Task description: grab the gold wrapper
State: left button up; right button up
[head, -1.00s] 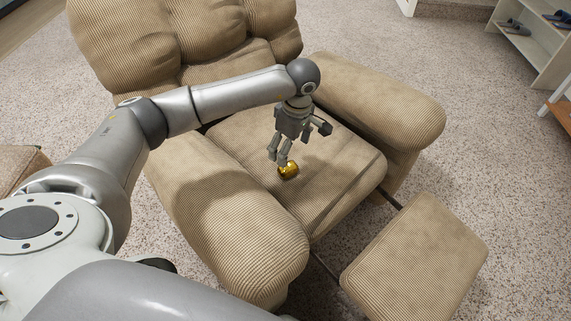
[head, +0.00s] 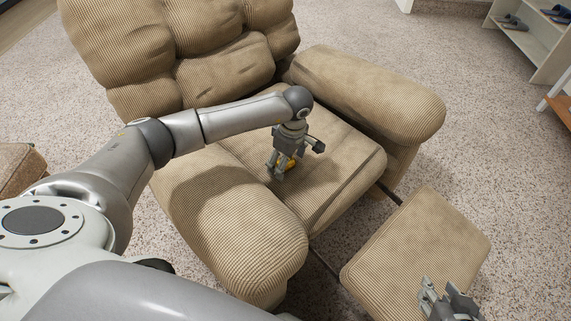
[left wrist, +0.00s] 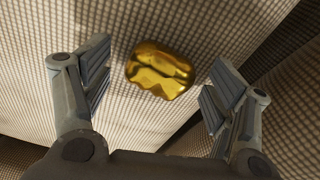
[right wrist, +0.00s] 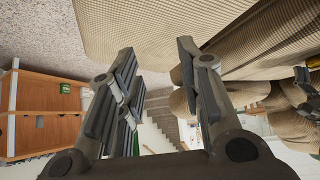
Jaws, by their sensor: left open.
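The gold wrapper (head: 291,163) is a small, shiny, crumpled lump on the tan seat cushion of the recliner. In the head view it is partly hidden by my left gripper (head: 277,171), which points down over the seat. In the left wrist view the wrapper (left wrist: 160,70) shows whole, between the two spread fingers of my left gripper (left wrist: 158,82), with gaps on both sides. The left gripper is open and empty; I cannot tell its exact height above the cushion. My right gripper (head: 447,292) is at the lower right, in front of the footrest. Its fingers (right wrist: 157,58) are apart and empty.
The recliner has thick armrests (head: 375,95) on both sides, a padded backrest (head: 180,50) behind and a raised footrest (head: 420,250) in front. A shoe shelf (head: 530,40) stands at the far right. Carpet (head: 490,150) is clear right of the chair.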

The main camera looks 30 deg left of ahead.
pick_arm(q)
jog(key=c, duration=0.7)
jog(key=shift+r, duration=0.1)
